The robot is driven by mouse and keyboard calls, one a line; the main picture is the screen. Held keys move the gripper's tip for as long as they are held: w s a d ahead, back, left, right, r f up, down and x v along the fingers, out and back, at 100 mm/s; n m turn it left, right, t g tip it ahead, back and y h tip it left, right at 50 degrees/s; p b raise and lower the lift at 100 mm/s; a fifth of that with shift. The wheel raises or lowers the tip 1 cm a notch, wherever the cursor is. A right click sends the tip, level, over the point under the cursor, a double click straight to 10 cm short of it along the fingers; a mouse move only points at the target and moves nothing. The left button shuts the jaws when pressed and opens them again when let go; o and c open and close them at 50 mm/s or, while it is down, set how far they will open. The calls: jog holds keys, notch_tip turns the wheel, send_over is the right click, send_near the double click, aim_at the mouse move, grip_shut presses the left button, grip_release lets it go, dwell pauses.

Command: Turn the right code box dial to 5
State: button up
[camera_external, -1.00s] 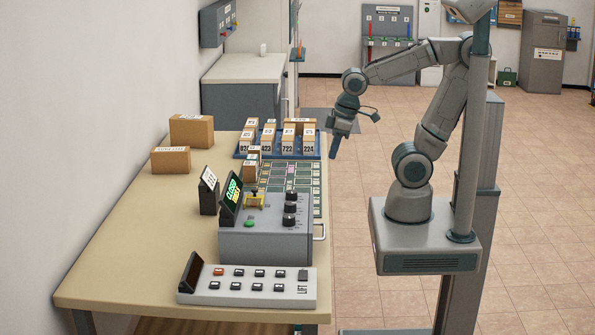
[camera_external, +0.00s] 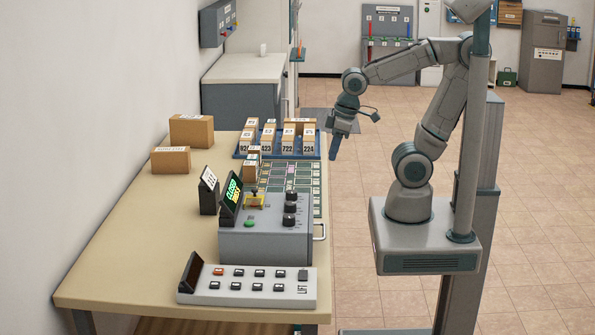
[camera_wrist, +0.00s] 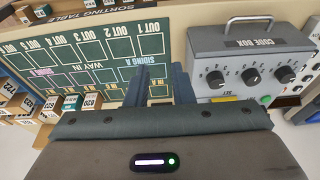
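The grey code box (camera_external: 265,240) stands on the table, and in the wrist view (camera_wrist: 255,40) it is at the upper right. Three black dials sit in a row on it: the left one in the wrist view (camera_wrist: 215,79), the middle one (camera_wrist: 251,76) and the right one (camera_wrist: 285,74). White marks ring them; their settings are too small to read surely. My gripper (camera_external: 336,155) hangs beyond the table's right edge, away from the dials. In the wrist view its two fingers (camera_wrist: 160,84) are apart with nothing between them, left of the code box.
A green sorting grid (camera_external: 300,180) lies behind the code box, with a blue rack of parcels (camera_external: 280,155) beyond. A button panel (camera_external: 250,287) is at the front.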

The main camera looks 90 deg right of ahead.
aim_at(292, 191)
jog(key=o, duration=0.5)
jog(key=shift+w+a+r+m, duration=0.1)
jog(key=shift+w+r+m, duration=0.1)
jog(key=shift+m, duration=0.2)
jog(key=w+m, duration=0.1)
jog(key=m, duration=0.1)
jog(key=w+a+r+m+g+y, duration=0.1)
jog(key=w+m, duration=0.1)
jog(key=m, duration=0.1)
jog(key=w+a+r+m+y, duration=0.1)
jog(key=w+m, duration=0.1)
jog(key=m, duration=0.1)
jog(key=shift+w+r+g, duration=0.15)
jog(key=shift+r+g, duration=0.1)
jog(key=shift+g, duration=0.15)
jog(key=w+a+r+m+g+y, duration=0.1)
jog(key=w+a+r+m+y, duration=0.1)
jog(key=w+m, duration=0.55)
jog(key=shift+m, duration=0.85)
jog(key=x, duration=0.4)
jog(key=s+x, duration=0.1)
jog(key=x, duration=0.4)
jog(key=a+x, duration=0.1)
jog(key=x, duration=0.3)
jog(key=shift+s+a+f, duration=0.1)
jog(key=shift+s+f, duration=0.1)
jog(key=shift+s, duration=0.15)
jog(key=c, duration=1)
